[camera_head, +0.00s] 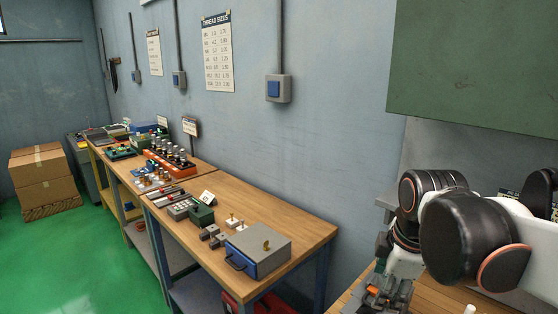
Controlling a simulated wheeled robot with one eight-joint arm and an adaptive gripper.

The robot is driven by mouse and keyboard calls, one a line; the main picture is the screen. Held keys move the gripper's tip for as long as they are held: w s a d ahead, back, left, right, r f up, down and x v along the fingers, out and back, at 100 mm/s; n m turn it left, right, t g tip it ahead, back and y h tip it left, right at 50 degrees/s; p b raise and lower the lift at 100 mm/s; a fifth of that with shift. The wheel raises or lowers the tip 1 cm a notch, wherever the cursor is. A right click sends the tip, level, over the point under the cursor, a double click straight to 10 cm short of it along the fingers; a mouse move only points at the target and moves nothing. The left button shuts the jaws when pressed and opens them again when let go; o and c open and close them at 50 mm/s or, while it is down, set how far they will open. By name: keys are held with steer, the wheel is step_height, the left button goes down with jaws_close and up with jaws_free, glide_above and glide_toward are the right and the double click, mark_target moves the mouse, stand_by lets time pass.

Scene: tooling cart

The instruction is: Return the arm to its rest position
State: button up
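My arm fills the right side of the head view, with thick black joints and white links. It bends down toward the wooden bench top at the lower right. My gripper (378,292) is at the low end of the arm, near the bottom edge of the picture. It points down close to that bench top. A small orange patch shows by the fingers. The fingers are small and partly hidden, so I cannot tell whether they are open or shut, or whether they hold anything.
A long wooden bench (300,224) along the wall carries a grey box with a blue drawer (258,250), metal blocks (213,236) and an orange rack (170,165). A green cabinet (475,65) hangs above my arm. Cardboard boxes (40,175) stand far left. The green floor is clear.

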steer(key=s+a+f+m+t, duration=0.1)
steer(key=s+f+m+t, duration=0.2)
steer(key=s+m, duration=0.6)
steer(key=shift+a+f+m+t+b, duration=0.2)
steer(key=shift+f+m+t+b, duration=0.2)
steer(key=shift+m, duration=2.3)
